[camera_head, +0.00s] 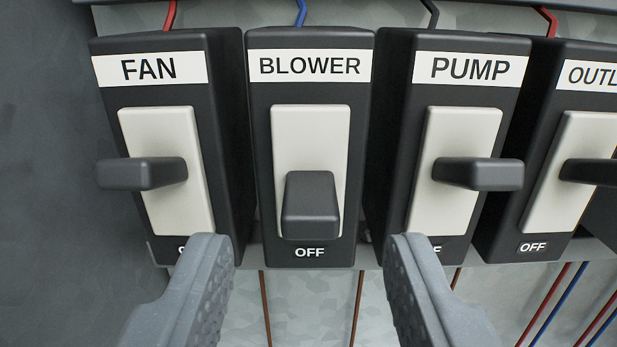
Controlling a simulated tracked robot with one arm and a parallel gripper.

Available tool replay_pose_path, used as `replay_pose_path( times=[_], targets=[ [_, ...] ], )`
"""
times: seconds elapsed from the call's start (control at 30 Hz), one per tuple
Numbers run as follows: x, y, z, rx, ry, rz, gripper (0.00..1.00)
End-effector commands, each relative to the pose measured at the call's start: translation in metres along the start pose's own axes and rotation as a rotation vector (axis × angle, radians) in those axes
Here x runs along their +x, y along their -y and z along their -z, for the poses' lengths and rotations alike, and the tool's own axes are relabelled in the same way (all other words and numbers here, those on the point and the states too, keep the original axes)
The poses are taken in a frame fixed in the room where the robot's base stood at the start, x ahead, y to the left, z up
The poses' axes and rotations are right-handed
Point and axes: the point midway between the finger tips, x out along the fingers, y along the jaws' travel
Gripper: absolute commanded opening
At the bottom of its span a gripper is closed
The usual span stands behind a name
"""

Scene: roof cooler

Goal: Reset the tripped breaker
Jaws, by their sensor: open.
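The BLOWER breaker (261,150) is a black module with a white name label and a cream face plate. Its dark grey lever (310,207) sits low on the plate, just above the OFF marking, lower than the levers beside it. The FAN lever (143,173) and PUMP lever (478,173) stand at about mid-height of their plates. My gripper (308,252) is open and empty. Its two fingertips are apart, left and right of the BLOWER module's lower end in the picture, below the lever. They cover part of the FAN and PUMP OFF markings.
The FAN breaker (168,90) and PUMP breaker (466,92) stand close on either side. A further breaker labelled OUTL (572,105) is cut off at the right edge. Coloured wires run above and below the row. A grey panel wall (50,180) is at left.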

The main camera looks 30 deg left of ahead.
Motion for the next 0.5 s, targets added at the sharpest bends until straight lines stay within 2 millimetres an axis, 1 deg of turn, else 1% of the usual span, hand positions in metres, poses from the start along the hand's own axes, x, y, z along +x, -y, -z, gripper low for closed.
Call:
replay_pose_path(
  times=[0.03,0.17,0.3,0.5],
  targets=[
    [0.006,0.0,-0.002,0.0,0.003,0.0,0.42],
    [0.017,0.001,0.0,0.0,0.001,0.001,0.42],
    [0.027,0.001,-0.002,0.0,0.004,0.001,0.42],
    [0.034,0.001,0.0,0.0,0.0,0.001,0.42]
  ],
)
